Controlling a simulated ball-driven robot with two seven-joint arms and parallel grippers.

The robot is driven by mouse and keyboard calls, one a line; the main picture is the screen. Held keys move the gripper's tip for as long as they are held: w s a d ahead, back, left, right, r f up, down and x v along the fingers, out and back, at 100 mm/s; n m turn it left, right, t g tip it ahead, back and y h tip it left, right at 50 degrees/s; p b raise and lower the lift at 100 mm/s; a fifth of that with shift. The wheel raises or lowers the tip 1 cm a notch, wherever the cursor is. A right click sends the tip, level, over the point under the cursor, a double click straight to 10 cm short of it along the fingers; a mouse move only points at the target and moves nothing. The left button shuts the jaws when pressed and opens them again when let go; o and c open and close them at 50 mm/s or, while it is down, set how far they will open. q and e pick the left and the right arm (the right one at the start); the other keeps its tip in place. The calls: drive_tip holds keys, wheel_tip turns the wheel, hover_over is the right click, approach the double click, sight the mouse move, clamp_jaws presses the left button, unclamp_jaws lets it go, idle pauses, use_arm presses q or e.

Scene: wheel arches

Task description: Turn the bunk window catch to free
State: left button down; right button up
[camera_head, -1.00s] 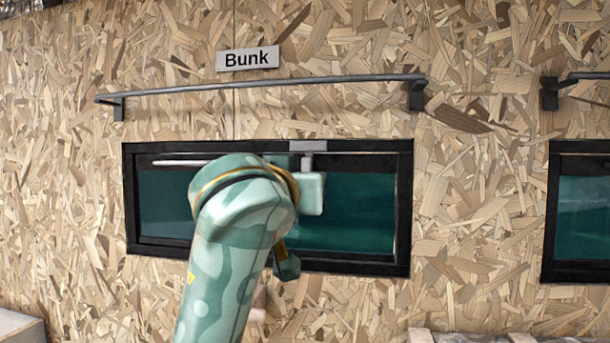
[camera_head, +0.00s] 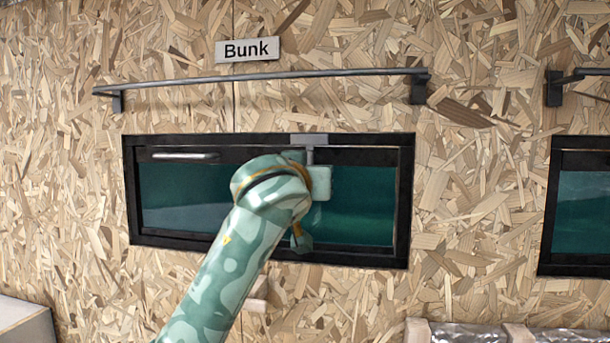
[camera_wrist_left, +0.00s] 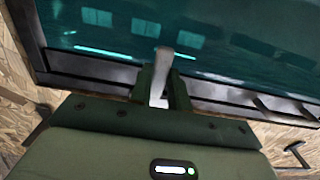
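The bunk window (camera_head: 372,255) has a dark frame and teal glass, under a "Bunk" label (camera_head: 248,49). A small grey plate (camera_head: 309,139) sits on its top frame with a stem below it. In the left wrist view a pale grey catch lever (camera_wrist_left: 163,60) stands between the two green fingers of my left gripper (camera_wrist_left: 162,90), which sit close against both its sides. In the head view my left arm (camera_head: 232,255) comes up from below, its hand (camera_head: 317,184) just under the plate; the fingertips are hidden there. My right gripper is not in view.
A grey rail (camera_head: 260,82) on brackets runs across the chipboard wall above the window. A pale bar (camera_head: 185,156) lies along the window's upper left. A second window (camera_head: 585,215) is at the right. A light box (camera_head: 22,325) stands at lower left.

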use_arm(q)
drive_tip(key=a+r+m+p, duration=0.1)
drive_tip(key=m+p, duration=0.2)
drive_tip(key=m, duration=0.3)
drive_tip(key=a+r+m+p, duration=0.1)
drive_tip(key=m+p, duration=0.2)
drive_tip(key=m, duration=0.3)
drive_tip(key=m+p, duration=0.4)
drive_tip(key=m, duration=0.2)
drive_tip(key=shift+w+a+r, duration=0.25)
drive_tip(key=shift+a+r, duration=0.15)
idle(0.4)
drive_tip(key=c, duration=1.3)
unclamp_jaws()
